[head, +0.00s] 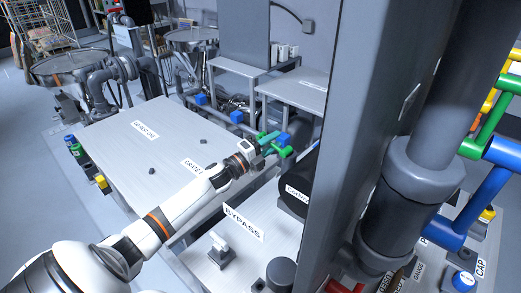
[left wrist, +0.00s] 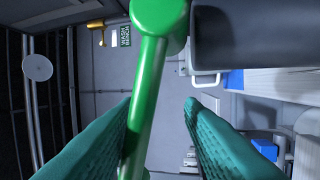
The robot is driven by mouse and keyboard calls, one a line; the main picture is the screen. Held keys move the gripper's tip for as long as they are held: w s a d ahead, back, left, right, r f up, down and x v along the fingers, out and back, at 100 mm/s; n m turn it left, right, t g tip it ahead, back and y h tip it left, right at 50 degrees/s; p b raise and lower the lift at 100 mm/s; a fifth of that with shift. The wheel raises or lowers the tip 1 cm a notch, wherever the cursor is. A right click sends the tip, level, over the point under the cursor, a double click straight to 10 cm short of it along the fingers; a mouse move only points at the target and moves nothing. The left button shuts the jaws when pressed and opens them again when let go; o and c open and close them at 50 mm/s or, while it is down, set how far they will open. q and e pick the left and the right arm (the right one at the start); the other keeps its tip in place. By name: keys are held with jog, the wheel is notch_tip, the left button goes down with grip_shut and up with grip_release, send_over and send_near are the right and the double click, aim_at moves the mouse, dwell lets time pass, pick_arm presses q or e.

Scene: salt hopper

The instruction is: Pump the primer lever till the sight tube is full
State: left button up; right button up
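My left arm reaches in from the lower left of the head view, and its gripper (head: 269,143) is beside a small green lever part (head: 285,152). In the left wrist view, a green bar (left wrist: 148,90) with a thick rounded end runs between the teal fingers of my left gripper (left wrist: 160,108). The bar lies against or very close to the left finger, with a clear gap to the right finger, so the gripper is open around it. It looks like the primer lever, though no label on it is readable. I cannot make out the sight tube. My right gripper is not in view.
A large grey column (head: 355,120) stands right of the gripper. A BYPASS sign (head: 243,222) and a small white-topped valve (head: 219,243) are on the lower bench. A grey table (head: 140,165) lies left of the arm. Coloured pipes (head: 485,185) stand at far right.

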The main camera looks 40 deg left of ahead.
pick_arm(q)
jog(key=b+v, duration=0.1)
jog(key=v, duration=1)
jog(key=shift+s, duration=0.25)
